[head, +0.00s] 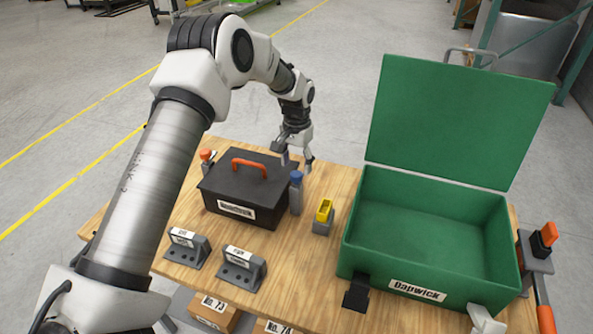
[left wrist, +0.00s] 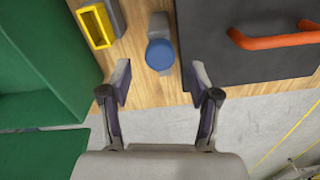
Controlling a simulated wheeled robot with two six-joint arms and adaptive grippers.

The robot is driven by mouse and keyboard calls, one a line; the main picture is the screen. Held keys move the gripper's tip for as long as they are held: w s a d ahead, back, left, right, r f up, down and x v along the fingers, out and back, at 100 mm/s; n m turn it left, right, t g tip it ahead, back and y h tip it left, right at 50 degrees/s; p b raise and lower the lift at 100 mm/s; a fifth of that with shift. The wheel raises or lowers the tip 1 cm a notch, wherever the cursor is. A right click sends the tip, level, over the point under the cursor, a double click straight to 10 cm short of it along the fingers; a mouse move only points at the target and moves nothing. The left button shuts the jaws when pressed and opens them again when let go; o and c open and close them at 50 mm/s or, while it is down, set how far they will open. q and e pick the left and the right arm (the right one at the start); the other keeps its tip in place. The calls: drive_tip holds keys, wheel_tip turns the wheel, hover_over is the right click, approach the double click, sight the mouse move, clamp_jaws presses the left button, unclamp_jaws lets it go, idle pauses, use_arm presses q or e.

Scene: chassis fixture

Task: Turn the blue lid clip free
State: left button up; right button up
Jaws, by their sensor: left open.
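The blue lid clip (head: 296,176) is a round blue cap on a grey post at the right side of the dark lidded box (head: 270,212). In the left wrist view the blue cap (left wrist: 161,54) shows from above, next to the dark lid (left wrist: 245,60). My left gripper (head: 297,164) is open and empty, pointing down at the far side of the clip. In the left wrist view its fingertips (left wrist: 160,80) stand on either side of a gap, with the cap just beyond them. I cannot tell whether they touch anything. My right gripper is not in view.
An orange handle (head: 249,167) arches over the dark lid. A yellow-topped block (head: 324,211) stands right of the clip. A green case (head: 427,255) with a raised lid fills the table's right side. Labelled grey blocks (head: 241,269) stand at the front. An orange-topped part (head: 206,156) is at the box's left.

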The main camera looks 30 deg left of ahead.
sight(297, 173)
use_arm(q)
wheel_tip(297, 173, up, 9)
drive_tip(key=shift+f, duration=0.15)
idle(0.4)
